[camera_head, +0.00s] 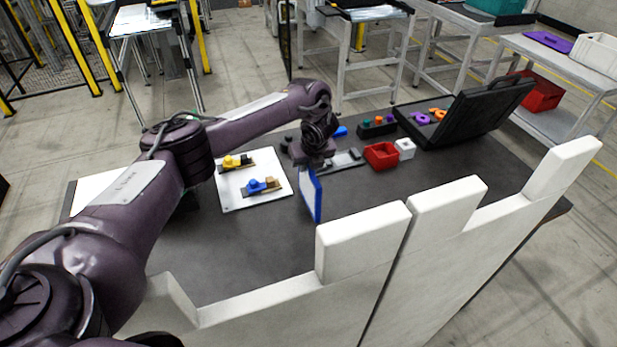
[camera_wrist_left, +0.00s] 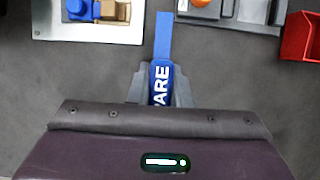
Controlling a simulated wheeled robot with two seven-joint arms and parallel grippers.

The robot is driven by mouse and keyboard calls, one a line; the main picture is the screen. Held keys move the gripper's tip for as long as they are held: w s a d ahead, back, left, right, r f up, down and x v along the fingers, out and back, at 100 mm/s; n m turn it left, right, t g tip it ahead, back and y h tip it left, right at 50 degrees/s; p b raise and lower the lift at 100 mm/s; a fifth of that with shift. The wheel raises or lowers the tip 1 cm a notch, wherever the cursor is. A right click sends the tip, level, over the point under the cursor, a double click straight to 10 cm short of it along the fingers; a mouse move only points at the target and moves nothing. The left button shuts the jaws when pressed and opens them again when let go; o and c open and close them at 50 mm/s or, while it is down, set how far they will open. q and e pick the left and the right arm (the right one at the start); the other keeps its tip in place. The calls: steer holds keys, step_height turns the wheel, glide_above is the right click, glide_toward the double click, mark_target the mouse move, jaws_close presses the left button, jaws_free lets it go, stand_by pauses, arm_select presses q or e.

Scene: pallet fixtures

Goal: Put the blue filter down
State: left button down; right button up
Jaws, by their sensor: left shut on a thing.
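The blue filter (camera_head: 311,196) is a thin upright panel with a blue frame and a pale face. My left gripper (camera_head: 313,166) is shut on its upper edge and holds it over the dark table (camera_head: 250,250); I cannot tell whether its lower edge touches the table. In the left wrist view the filter (camera_wrist_left: 163,50) shows edge-on as a blue strip with white letters, partly hidden by the fingers (camera_wrist_left: 160,85) on both sides of it. My right gripper is not in view.
A white plate (camera_head: 232,196) with yellow and blue fixtures lies left of the filter. A red bin (camera_head: 381,155), a white box (camera_head: 405,148) and an open black case (camera_head: 470,115) stand to the right. White panels (camera_head: 362,240) line the near edge. The table's front left is clear.

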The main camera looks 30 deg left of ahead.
arm_select(q)
steer(key=shift+r, duration=0.1)
steer(key=shift+r+p, duration=0.2)
steer(key=shift+p, duration=0.1)
step_height(320, 180, up, 3)
steer(key=p, duration=0.2)
steer(key=shift+r+p, duration=0.15)
steer(key=shift+p, duration=0.15)
step_height(320, 180, up, 16)
